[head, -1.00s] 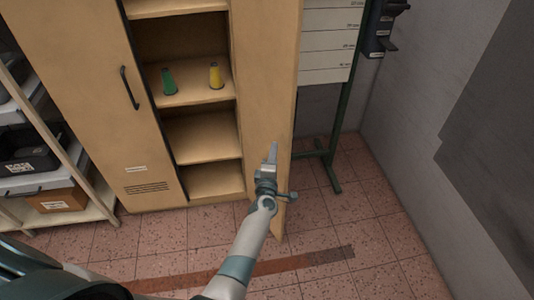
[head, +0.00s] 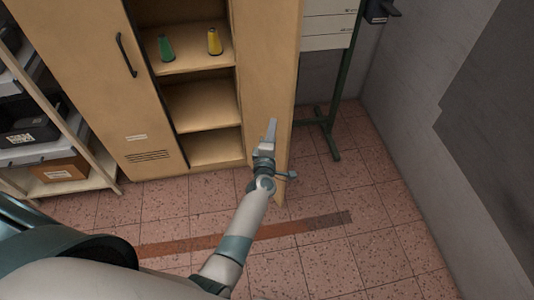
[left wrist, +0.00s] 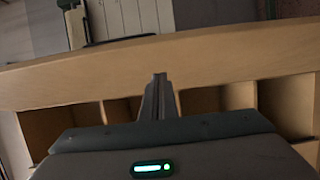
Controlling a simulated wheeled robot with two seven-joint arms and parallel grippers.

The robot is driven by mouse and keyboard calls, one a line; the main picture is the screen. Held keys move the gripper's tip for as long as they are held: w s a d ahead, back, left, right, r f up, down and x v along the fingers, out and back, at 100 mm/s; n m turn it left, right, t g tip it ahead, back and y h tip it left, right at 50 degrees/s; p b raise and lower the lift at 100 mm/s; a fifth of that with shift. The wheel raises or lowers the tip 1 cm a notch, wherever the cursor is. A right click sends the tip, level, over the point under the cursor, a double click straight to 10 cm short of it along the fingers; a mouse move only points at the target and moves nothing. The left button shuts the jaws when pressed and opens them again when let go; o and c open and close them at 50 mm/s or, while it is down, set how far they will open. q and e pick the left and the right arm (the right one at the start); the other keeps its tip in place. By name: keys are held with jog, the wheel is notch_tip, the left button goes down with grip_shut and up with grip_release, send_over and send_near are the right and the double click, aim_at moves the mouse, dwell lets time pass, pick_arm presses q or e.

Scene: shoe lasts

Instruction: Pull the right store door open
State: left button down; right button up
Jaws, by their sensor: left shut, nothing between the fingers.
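The right store door (head: 267,75) stands swung open in the head view, seen nearly edge-on at the right of the open cabinet. It also spans the left wrist view as a wooden band (left wrist: 230,55). My left gripper (head: 271,130) is shut and empty, in front of the door's inner face in the head view. In the left wrist view its closed fingers (left wrist: 160,85) point at the door; whether they touch it I cannot tell. The door's handle is not clearly visible. My right gripper is not in view.
The left store door (head: 90,80) is closed, with a dark handle (head: 126,55). A green cone (head: 166,47) and a yellow cone (head: 214,41) stand on a cabinet shelf (head: 190,62). A green-legged stand (head: 333,125) is behind the door. Floor at right is clear.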

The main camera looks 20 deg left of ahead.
pick_arm(q)
jog(key=p+v, duration=0.1)
jog(key=v, duration=1.2)
jog(key=shift+p, duration=0.4)
jog(key=s+d+f+m+g+h+b, duration=0.15)
jog(key=s+f+m, duration=0.3)
jog(key=f, duration=0.65)
jog(key=s+d+f+m+g+h+b, duration=0.15)
jog(key=s+f+m+g, duration=0.35)
jog(key=f, duration=0.6)
jog(key=s+d+f+m+g+h+b, duration=0.15)
jog(key=s+f+m, duration=0.25)
jog(key=s+f, duration=0.55)
jog(key=s+a+f+m+g, duration=0.3)
jog(key=s+f, duration=0.4)
jog(key=s, duration=0.3)
jog(key=s+a+f+m+g+b, duration=0.1)
jog(key=s+a+f+m+g, duration=0.1)
jog(key=s+f, duration=0.5)
jog(key=s+a+f+m+g+b, duration=0.1)
jog(key=s+a+f+m+g, duration=0.2)
jog(key=s+f, duration=0.5)
jog(key=s+a+m, duration=0.1)
jog(key=s+a, duration=0.1)
jog(key=s, duration=0.4)
jog(key=shift+g, duration=0.3)
